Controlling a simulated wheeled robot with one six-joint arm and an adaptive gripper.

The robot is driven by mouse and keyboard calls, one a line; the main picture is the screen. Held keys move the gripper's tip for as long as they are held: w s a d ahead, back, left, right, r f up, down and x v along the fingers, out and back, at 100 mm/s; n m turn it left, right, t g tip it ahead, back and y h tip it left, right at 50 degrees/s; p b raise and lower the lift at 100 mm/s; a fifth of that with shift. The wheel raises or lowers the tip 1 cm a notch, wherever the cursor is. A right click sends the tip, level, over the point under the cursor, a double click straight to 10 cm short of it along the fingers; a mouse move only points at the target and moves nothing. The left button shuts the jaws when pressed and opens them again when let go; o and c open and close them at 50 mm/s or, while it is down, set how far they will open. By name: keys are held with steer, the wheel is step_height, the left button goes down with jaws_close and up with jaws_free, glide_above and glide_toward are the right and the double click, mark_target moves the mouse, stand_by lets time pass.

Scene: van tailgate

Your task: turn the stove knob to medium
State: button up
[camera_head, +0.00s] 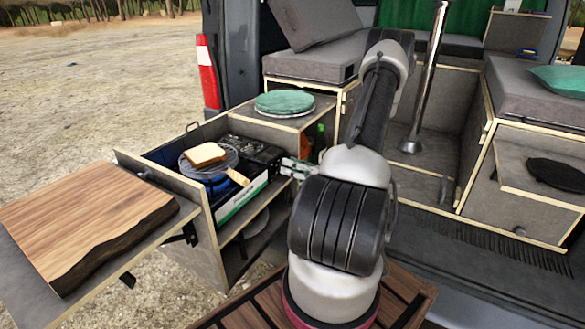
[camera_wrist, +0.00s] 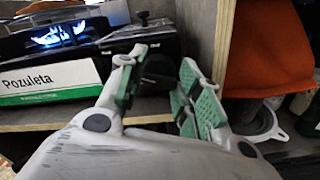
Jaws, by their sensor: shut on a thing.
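The camping stove (camera_head: 255,150) is a black unit in the open box at the van's tailgate. In the wrist view the stove (camera_wrist: 112,42) shows blue flames at the upper left. My gripper (camera_wrist: 160,85) is at the right end of the stove's front, its green-padded fingers on either side of a dark round knob (camera_wrist: 158,68). It is shut on the knob. The knob's marks and setting are hidden. In the head view my gripper (camera_head: 296,168) reaches the stove's right side, and the knob cannot be made out there.
A pan (camera_head: 217,165) with a bread slice (camera_head: 204,153) sits on the stove's left part. An orange cloth (camera_wrist: 262,50) hangs close right of my gripper, beyond a wooden panel (camera_wrist: 208,35).

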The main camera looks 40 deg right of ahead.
steer(key=o, duration=0.7)
steer(key=shift+o, duration=0.2)
steer(key=v, duration=1.2)
